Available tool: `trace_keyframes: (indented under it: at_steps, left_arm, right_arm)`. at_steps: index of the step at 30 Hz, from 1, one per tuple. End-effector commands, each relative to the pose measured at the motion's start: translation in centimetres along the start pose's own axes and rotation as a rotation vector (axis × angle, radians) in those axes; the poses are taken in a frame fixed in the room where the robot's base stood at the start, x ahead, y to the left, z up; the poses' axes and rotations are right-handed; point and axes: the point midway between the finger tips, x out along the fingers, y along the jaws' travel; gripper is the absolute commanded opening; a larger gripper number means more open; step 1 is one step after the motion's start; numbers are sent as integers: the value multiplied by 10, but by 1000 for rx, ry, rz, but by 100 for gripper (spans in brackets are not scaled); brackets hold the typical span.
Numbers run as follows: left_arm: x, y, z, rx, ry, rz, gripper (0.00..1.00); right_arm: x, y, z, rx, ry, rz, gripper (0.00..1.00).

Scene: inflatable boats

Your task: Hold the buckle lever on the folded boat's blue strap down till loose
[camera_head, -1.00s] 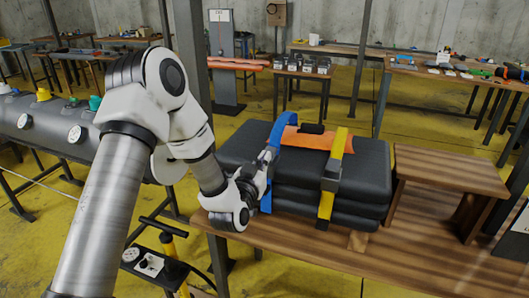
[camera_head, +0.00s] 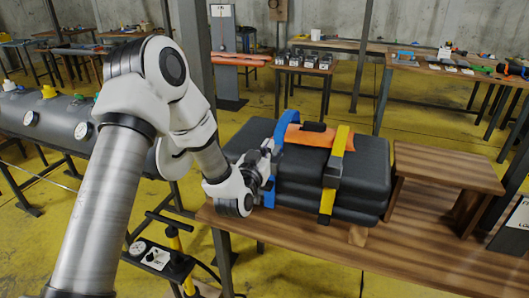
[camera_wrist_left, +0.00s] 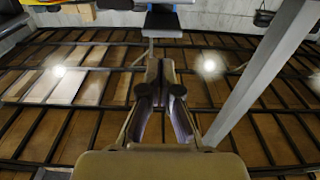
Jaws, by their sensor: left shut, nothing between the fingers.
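The folded boat (camera_head: 360,168) is a dark grey stacked bundle on a wooden bench. Its blue strap (camera_head: 290,121) runs over the top and down the near left side. My left gripper (camera_head: 269,153) is shut with nothing between its fingers, close against the strap's near side. The fingers and wrist cover the buckle area, so I cannot make out the lever or tell whether they touch it. In the left wrist view the closed fingers (camera_wrist_left: 160,70) point towards a dark shape. My right gripper is not in view.
A yellow strap (camera_head: 332,170) and an orange piece (camera_head: 312,137) are also on the boat. A small wooden stand (camera_head: 450,167) is to its right. The bench front is mostly clear.

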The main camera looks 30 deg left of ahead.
Motion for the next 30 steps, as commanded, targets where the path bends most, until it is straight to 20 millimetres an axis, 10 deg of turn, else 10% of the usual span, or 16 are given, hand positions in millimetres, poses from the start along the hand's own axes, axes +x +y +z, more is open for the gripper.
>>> trace_keyframes:
  at_steps: [12, 30]
  left_arm:
    - [-92, 0, 0, -3, -1, -1, 0]
    - [-100, 0, -2, 0, 0, 0, 0]
  right_arm:
    - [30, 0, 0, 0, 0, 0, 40]
    - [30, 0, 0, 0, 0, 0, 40]
